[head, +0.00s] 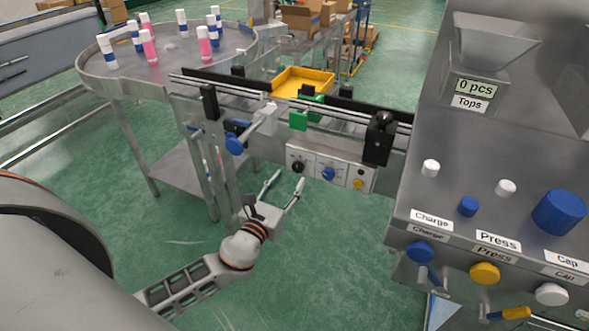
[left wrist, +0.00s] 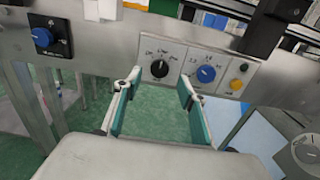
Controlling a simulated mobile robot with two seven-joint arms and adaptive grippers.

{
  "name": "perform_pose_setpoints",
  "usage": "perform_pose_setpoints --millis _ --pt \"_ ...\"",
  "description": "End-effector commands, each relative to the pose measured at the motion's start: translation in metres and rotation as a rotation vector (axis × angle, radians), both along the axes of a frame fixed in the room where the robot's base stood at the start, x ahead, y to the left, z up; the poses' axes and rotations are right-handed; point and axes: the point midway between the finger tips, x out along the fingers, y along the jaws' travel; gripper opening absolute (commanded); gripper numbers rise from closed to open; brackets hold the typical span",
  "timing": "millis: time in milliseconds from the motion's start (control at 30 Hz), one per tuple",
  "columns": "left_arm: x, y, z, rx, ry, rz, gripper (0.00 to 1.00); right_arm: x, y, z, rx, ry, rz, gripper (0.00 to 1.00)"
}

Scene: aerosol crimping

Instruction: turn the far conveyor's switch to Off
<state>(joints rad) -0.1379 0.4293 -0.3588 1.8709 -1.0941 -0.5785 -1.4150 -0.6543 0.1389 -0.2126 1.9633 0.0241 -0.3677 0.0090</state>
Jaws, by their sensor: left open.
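The conveyor's control panel (head: 331,168) is a pale plate on the conveyor's near side. Its black rotary switch (head: 297,167) is at the left end, and it also shows in the left wrist view (left wrist: 159,68) with small printing around it, too small to read surely. A blue knob (left wrist: 206,74) and a yellow button (left wrist: 236,84) sit to its right. My left gripper (head: 285,184) is open and empty, just below and in front of the panel, apart from it. In the left wrist view the switch lies beyond and between the two fingertips (left wrist: 159,86). My right gripper is out of view.
A blue round knob (head: 235,145) sticks out from the conveyor left of the panel. A round table (head: 125,72) with several bottles stands at far left. A steel machine (head: 510,130) with knobs and buttons fills the right. Green floor is clear below the panel.

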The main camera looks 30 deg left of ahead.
Motion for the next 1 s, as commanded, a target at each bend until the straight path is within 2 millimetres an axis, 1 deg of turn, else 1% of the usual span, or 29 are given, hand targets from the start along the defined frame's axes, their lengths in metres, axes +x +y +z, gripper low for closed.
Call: perform_pose_setpoints --millis 33,100,300,433,667,700,767,800,833,867,1000 --pt "0.010 0.001 0.001 0.000 -0.002 0.001 0.41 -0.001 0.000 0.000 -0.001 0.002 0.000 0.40" --pt "0.020 0.001 0.001 -0.001 -0.001 0.002 0.41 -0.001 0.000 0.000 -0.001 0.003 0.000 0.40" --pt "0.043 0.003 0.000 -0.002 0.000 0.001 0.41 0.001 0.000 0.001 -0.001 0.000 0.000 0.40" --pt "0.049 0.003 0.000 -0.003 0.001 0.001 0.41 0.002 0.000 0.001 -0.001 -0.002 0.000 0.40" --pt "0.050 0.003 0.000 -0.004 0.001 0.001 0.41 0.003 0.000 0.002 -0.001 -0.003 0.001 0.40" --pt "0.050 0.003 0.000 -0.004 0.001 0.001 0.39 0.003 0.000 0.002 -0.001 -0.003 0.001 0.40" --pt "0.050 0.003 0.000 -0.004 0.001 0.001 0.23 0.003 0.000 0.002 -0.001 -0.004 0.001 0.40" --pt "0.050 0.003 0.000 -0.004 0.001 0.001 0.13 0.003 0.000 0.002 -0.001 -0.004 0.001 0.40" --pt "0.050 0.003 0.000 -0.004 0.001 0.001 0.05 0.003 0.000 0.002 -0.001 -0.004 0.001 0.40" --pt "0.050 0.003 0.000 -0.004 0.001 0.001 0.03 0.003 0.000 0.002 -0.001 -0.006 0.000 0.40" --pt "0.050 0.003 0.000 -0.005 0.001 0.001 0.03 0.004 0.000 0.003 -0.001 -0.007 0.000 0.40"
